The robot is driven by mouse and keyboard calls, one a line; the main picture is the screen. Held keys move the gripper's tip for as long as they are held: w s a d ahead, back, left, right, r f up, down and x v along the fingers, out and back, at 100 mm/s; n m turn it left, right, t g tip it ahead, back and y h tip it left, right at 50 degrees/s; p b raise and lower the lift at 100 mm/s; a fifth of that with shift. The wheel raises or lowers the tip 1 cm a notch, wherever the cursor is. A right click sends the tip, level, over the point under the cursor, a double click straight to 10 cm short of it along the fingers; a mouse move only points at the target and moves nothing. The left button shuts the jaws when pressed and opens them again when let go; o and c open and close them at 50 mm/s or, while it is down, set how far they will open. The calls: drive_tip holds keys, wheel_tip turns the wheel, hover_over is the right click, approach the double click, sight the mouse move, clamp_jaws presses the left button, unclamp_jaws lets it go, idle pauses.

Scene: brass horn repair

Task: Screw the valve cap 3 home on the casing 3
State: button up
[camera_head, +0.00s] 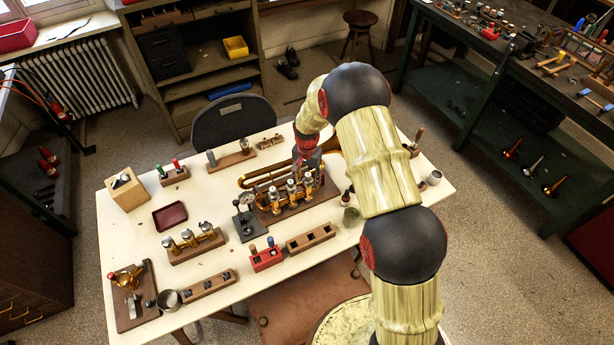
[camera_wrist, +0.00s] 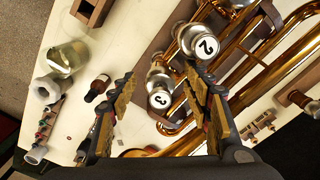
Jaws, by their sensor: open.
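The valve cap 3 (camera_wrist: 160,99) is a round silver cap with a white top marked 3, in the middle of the wrist view. Silver metal of the casing 3 (camera_wrist: 157,78) shows by it; I cannot tell how far the cap is screwed down. A cap marked 2 (camera_wrist: 206,46) is up and to the right. My gripper (camera_wrist: 158,82) is open, with one finger on each side of cap 3 and no clear contact. In the head view, my gripper (camera_head: 311,161) is over the brass horn's row of upright casings (camera_head: 291,187), partly hiding its right end.
The horn's brass tubing (camera_head: 262,180) lies close behind the casings. A dark gauge stand (camera_head: 243,226) is to their left. A wooden slotted block (camera_head: 311,238) and a red block (camera_head: 266,258) are in front. A glass jar (camera_wrist: 67,58) stands left in the wrist view.

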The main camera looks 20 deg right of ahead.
drive_tip(key=c, duration=0.4)
drive_tip(key=c, duration=0.8)
clamp_jaws()
drive_tip(key=m, duration=0.5)
drive_tip(key=shift+w+a+b, duration=0.1)
drive_tip(key=shift+w+b, duration=0.1)
drive_tip(key=shift+b, duration=0.2)
drive_tip(key=shift+m, duration=0.5)
drive_tip(key=o, duration=1.2)
unclamp_jaws()
drive_tip(key=shift+c, duration=0.2)
